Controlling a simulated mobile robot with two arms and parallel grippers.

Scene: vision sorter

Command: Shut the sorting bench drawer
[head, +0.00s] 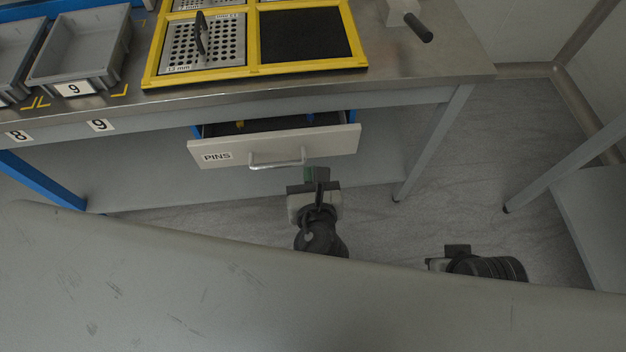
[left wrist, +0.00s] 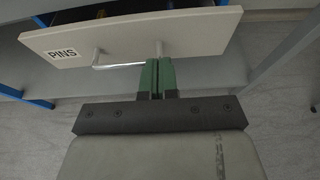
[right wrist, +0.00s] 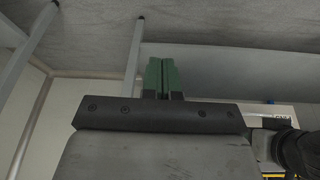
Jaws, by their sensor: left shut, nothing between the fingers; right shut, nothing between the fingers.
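The sorting bench drawer (head: 335,142) has a pale front marked PINS and stands pulled out under the bench, its inside partly visible. Its bar handle (head: 277,163) is on the front; in the left wrist view the drawer front (left wrist: 130,35) and handle (left wrist: 118,66) show close ahead. My left gripper (head: 316,175) is shut and empty, with its green fingertips (left wrist: 158,62) at the right end of the handle. I cannot tell whether they touch. My right gripper (right wrist: 161,62) is shut and empty, low and to the right of the drawer, pointing away from it.
The bench top (head: 420,65) carries a yellow-framed tray (head: 255,72) and grey bins (head: 85,45). A bench leg (head: 435,140) stands right of the drawer. Another table's leg (head: 560,175) is at far right. Floor (head: 440,210) between them is clear.

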